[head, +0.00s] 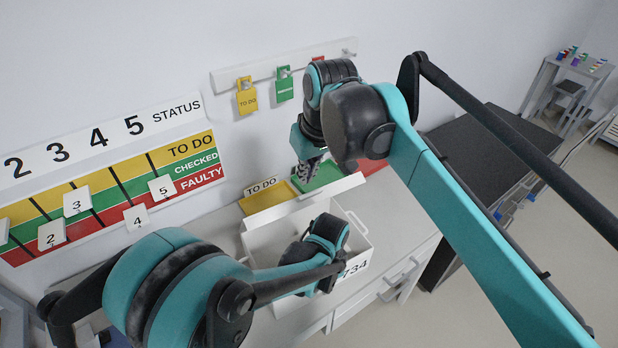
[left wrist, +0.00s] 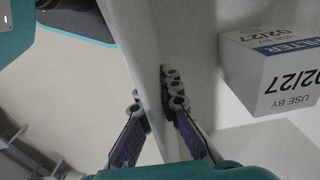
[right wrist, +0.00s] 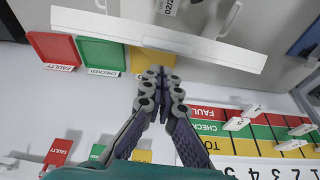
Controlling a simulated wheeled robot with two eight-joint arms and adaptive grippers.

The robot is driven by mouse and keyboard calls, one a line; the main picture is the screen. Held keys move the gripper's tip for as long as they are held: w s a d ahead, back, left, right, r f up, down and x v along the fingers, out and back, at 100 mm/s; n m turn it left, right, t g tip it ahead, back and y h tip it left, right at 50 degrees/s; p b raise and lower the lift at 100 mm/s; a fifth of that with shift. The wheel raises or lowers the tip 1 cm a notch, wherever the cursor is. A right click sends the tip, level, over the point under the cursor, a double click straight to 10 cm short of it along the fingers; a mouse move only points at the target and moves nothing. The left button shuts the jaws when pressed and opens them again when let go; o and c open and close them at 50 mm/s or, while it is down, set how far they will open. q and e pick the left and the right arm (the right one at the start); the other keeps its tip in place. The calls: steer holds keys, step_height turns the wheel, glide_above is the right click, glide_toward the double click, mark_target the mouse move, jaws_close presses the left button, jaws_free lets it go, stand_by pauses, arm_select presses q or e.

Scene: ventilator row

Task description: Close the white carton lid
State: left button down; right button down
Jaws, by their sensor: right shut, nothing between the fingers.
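The white carton (head: 268,244) stands on the bench. Its lid (head: 310,203) is open and raised along the back side, and shows as a long white panel (right wrist: 110,28) in the right wrist view. My right gripper (head: 308,170) is shut and empty behind the lid; in the right wrist view its fingertips (right wrist: 158,88) are close to the lid's edge, and I cannot tell whether they touch. My left gripper (left wrist: 158,105) has one finger on each side of the carton wall (left wrist: 140,60) and looks shut on it. In the head view my left arm hides part of the carton.
A filter box (left wrist: 265,75) sits inside the carton. Yellow (head: 270,197) and green (head: 318,176) trays lie behind the lid. Padlocks (head: 247,98) hang from a wall rail. A status board (head: 110,190) is at left. Free bench top (head: 395,215) lies right of the carton.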

mark_target(316, 194)
steer(key=shift+s+d+f, duration=0.3)
steer(key=shift+s+f, duration=0.05)
steer(key=shift+s, duration=0.1)
steer(key=shift+s+d+f, duration=0.45)
steer(key=shift+s, duration=0.25)
steer(key=shift+s+d+f, duration=0.4)
steer(key=shift+s+f, duration=0.05)
steer(key=shift+s, duration=0.25)
steer(key=shift+w, duration=0.1)
